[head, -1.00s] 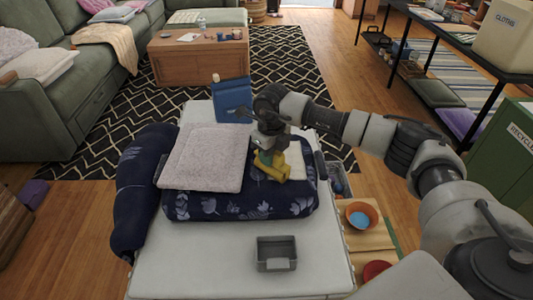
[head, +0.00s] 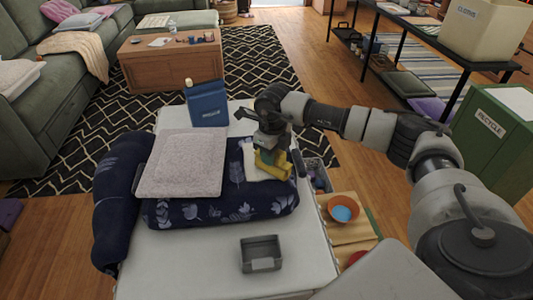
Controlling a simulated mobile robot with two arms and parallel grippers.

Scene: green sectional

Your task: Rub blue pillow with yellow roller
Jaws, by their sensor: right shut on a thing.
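The blue pillow (head: 222,207), dark navy with pale leaf prints, lies flat on a white table. A light grey-pink folded cloth (head: 180,163) covers its left part. My right gripper (head: 268,150) points down over the pillow's right part and is shut on the yellow roller (head: 272,168). The roller is at the pillow's upper surface, beside a small white cloth; whether it touches the pillow I cannot tell. My left gripper is not in view.
A dark blue bolster (head: 120,200) lies along the table's left side. A grey tray (head: 261,254) sits in front on the white table (head: 195,262). An orange bowl (head: 343,208) is at the right on a wooden stand.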

